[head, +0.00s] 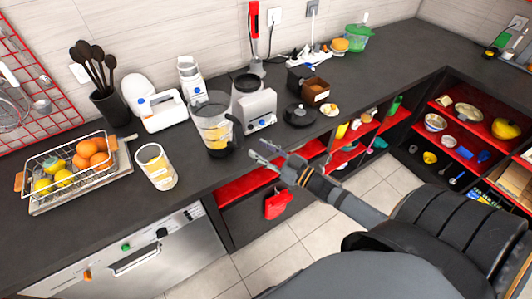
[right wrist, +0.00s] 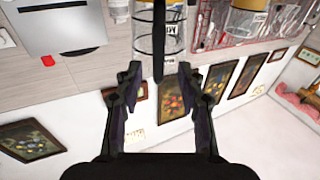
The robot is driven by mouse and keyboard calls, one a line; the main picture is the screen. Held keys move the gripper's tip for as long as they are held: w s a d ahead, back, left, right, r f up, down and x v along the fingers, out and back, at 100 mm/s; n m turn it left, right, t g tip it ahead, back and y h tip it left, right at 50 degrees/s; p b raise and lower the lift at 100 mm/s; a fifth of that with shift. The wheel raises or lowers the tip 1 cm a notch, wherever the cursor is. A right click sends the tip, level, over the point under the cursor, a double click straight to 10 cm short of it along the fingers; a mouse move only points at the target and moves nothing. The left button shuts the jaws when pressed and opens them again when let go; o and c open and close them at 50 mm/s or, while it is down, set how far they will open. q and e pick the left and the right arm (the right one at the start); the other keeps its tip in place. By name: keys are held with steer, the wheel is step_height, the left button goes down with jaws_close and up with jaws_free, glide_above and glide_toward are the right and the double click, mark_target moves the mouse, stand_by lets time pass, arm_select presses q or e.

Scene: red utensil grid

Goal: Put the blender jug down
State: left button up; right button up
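The blender jug (head: 213,128) is clear with a black handle and a dark bottom. It stands upright on the dark counter (head: 100,220), left of the silver blender base (head: 258,112). My right gripper (head: 262,153) is open and empty, just right of the jug and near its lower part. In the right wrist view the open fingers (right wrist: 159,76) point at the jug (right wrist: 174,32), and its dark handle lies in line with the gap between them. They look apart from the handle. My left gripper is not in view.
A white appliance (head: 160,108) and a utensil pot (head: 111,105) are behind. A wire fruit basket (head: 70,165) is at the left. A dark lid (head: 299,115) lies right of the base. Open red-lined shelves are below the counter.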

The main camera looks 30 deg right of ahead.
steer(key=shift+s+d, duration=0.35)
steer(key=shift+s, duration=0.3)
steer(key=s+d+f+m+g+h, duration=0.1)
steer(key=s+d+f+g+h, duration=0.2)
steer(key=f, duration=0.7)
steer(key=s+d+f+m+h, duration=0.1)
steer(key=d+f+m+h, duration=0.15)
steer(key=d+f, duration=0.45)
steer(key=s+d+f+m+g+h, duration=0.1)
steer(key=s+d+f+g+h, duration=0.15)
steer(key=f, duration=0.95)
steer(key=s+a+f+g+h, duration=0.15)
steer(key=s+f+g, duration=0.25)
steer(key=s+f, duration=0.55)
steer(key=s+a+f+g, duration=0.3)
steer(key=s+f, duration=0.6)
steer(key=s, duration=0.1)
steer(key=s+a+f+g, duration=0.1)
steer(key=s+a, duration=0.1)
steer(key=s, duration=0.3)
steer(key=s+a+f+g, duration=0.2)
steer(key=s+a, duration=0.1)
steer(key=s, duration=0.2)
steer(key=shift+f+y, duration=0.3)
steer(key=shift+y, duration=0.05)
